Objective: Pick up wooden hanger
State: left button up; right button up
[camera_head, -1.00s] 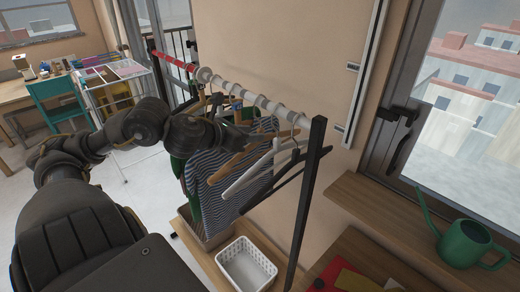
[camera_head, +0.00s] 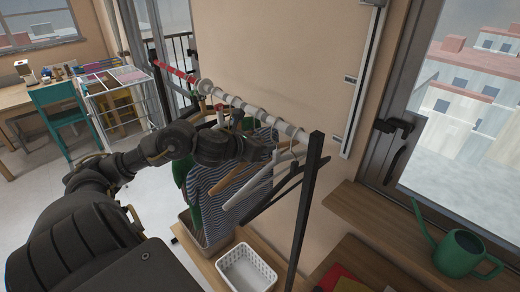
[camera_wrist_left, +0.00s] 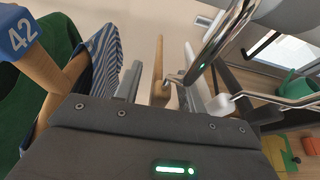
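The wooden hanger (camera_head: 232,178) hangs from the rail, between the striped shirt and a white hanger. My left gripper (camera_head: 268,150) is at its upper part, just below the rail. In the left wrist view the two grey fingers (camera_wrist_left: 162,88) are apart. A light wooden piece (camera_wrist_left: 157,68), apparently the hanger, stands between them, with a gap visible on each side. A metal hook shows beside it. The fingertips are partly hidden by my arm in the head view. My right gripper is not in view.
A white hanger (camera_head: 250,192) and a black hanger (camera_head: 278,192) hang close on the right. A striped shirt (camera_head: 215,190) hangs on the left. The rail (camera_head: 248,108) runs above, ending at a black post (camera_head: 306,200). A white basket (camera_head: 246,270) stands below.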

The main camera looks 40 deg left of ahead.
pick_arm(q)
grip_shut()
dwell(0.3)
